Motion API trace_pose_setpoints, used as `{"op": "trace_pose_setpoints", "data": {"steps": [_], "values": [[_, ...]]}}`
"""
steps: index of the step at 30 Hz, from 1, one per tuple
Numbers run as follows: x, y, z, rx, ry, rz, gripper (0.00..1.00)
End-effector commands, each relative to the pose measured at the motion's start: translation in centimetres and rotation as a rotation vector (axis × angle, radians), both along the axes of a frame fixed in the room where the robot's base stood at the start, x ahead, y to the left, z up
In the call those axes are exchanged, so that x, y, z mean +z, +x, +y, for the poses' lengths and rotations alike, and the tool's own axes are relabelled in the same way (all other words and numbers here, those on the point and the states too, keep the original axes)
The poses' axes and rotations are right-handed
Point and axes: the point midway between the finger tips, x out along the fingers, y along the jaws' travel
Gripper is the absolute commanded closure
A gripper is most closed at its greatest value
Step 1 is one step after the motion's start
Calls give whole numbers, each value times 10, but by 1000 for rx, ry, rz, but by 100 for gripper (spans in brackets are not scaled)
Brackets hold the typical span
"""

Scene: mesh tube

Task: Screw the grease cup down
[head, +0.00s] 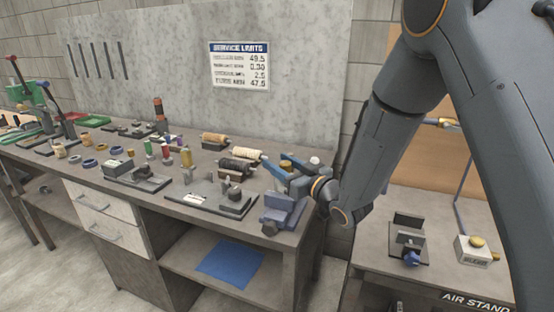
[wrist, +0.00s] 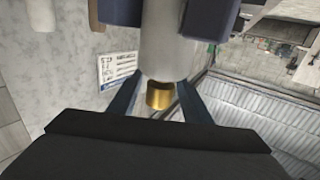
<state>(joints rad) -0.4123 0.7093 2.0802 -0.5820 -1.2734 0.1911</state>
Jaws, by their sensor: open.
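In the wrist view, a brass cup (wrist: 160,96), which looks like the grease cup, sits at the near end of a pale grey cylinder (wrist: 172,45). My gripper (wrist: 161,80) is open, with one dark finger on each side of the cup. A gap shows between each finger and the brass, and the fingertips lie close to the cylinder's end. In the head view, my gripper (head: 285,165) is at the right end of the bench, above a blue vise (head: 284,211).
Dark blue blocks flank the cylinder in the wrist view. Left along the bench (head: 190,235) stand spools (head: 214,138), small parts and a dark fixture plate (head: 211,198).

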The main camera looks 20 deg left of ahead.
Motion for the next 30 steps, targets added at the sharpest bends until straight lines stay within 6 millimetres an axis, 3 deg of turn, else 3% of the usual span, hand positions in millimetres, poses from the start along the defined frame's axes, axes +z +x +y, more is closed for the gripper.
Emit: {"op": "trace_pose_setpoints", "data": {"steps": [4,13,14,21,30], "values": [[0,7,10,0,1,-1,56],[0,10,11,-3,0,0,56],[0,10,11,-3,0,0,57],[0,10,11,-3,0,0,97],[0,10,10,-38,-1,0,97]]}}
